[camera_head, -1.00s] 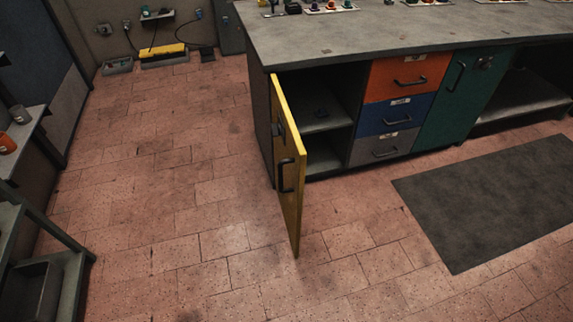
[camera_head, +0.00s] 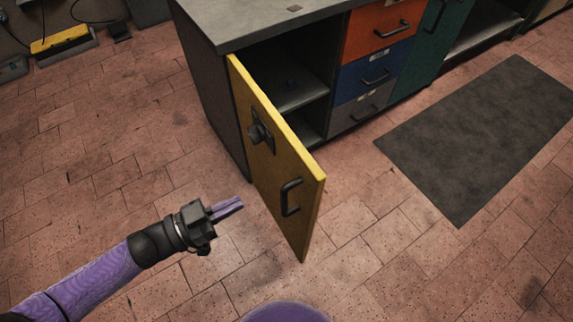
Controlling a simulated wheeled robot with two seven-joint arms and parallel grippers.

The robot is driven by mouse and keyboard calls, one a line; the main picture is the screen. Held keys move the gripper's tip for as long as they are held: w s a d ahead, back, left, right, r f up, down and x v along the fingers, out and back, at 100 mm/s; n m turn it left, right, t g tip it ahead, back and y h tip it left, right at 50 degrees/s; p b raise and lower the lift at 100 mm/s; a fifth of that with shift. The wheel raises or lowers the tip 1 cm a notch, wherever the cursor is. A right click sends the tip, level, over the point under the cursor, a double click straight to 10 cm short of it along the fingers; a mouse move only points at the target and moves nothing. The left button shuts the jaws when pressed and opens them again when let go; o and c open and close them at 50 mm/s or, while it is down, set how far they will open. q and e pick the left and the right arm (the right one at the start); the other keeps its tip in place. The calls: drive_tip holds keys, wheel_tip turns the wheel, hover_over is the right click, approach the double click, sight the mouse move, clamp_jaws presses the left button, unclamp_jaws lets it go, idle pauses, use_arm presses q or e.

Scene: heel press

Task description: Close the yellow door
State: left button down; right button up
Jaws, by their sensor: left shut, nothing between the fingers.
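The yellow door (camera_head: 280,165) stands wide open, swung out from the left end of the workbench cabinet. My left gripper (camera_head: 240,204) is shut and empty. It appears left of the door's lower part, pointing toward it, with a visible gap between them. My right gripper is not in view.
The workbench top (camera_head: 250,18) juts out above the cabinet. Orange (camera_head: 375,30), blue (camera_head: 360,78) and grey drawers and a green door (camera_head: 425,50) are shut. A dark mat (camera_head: 480,140) lies on the floor at right.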

sight(300, 172)
use_arm(q)
drive_tip(key=b+x, duration=0.3)
drive_tip(key=x, duration=0.8)
drive_tip(key=shift+w+d+f, duration=0.1)
drive_tip(key=shift+w+d, duration=0.05)
drive_tip(key=shift+d, duration=0.1)
drive_tip(key=shift+w+d, duration=0.25)
drive_tip(key=shift+d, duration=0.1)
